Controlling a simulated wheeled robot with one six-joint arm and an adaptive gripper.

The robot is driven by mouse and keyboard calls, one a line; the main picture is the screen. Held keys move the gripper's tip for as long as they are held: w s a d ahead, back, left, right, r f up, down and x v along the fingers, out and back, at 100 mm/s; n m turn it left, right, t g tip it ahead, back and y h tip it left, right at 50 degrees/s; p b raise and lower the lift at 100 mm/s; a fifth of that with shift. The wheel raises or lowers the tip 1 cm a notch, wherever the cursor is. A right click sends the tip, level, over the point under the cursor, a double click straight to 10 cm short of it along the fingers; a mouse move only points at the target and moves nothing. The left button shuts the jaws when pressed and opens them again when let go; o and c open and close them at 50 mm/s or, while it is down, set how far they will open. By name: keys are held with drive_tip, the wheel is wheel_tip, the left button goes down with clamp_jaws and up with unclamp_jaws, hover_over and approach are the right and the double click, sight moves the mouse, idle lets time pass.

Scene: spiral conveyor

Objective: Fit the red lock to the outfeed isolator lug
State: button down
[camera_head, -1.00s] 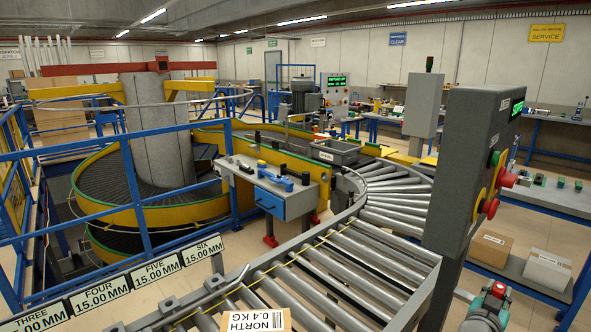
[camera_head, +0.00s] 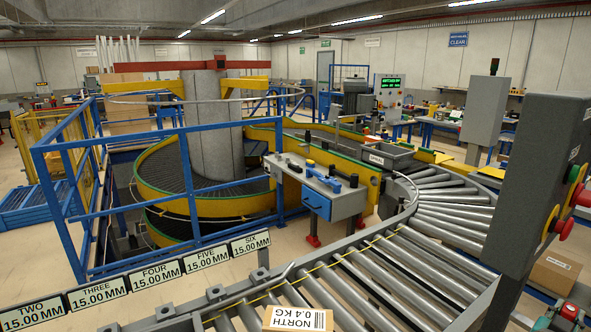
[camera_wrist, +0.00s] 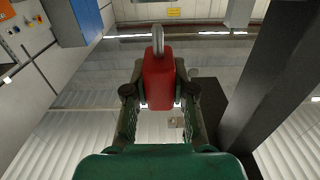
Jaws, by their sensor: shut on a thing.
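My gripper (camera_wrist: 160,92) is shut on the red lock (camera_wrist: 158,82) in the wrist view. The lock's body is between the two fingers, with its grey shackle pointing away from the palm. In the head view, part of the red lock (camera_head: 570,311) shows at the bottom right edge, below the dark grey control cabinet (camera_head: 541,180). This cabinet carries red knobs on yellow discs (camera_head: 550,224) on its right side. I cannot make out the outfeed isolator lug in either view.
A roller conveyor (camera_head: 400,280) curves across the front, bearing a carton (camera_head: 297,319). Behind it stand a blue-grey bench (camera_head: 318,199) with small tools and the yellow spiral conveyor (camera_head: 160,190) behind blue railings (camera_head: 110,215). Cartons (camera_head: 553,272) sit low behind the cabinet.

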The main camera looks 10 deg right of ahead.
drive_tip(key=shift+r, duration=0.1)
drive_tip(key=shift+r, duration=1.9)
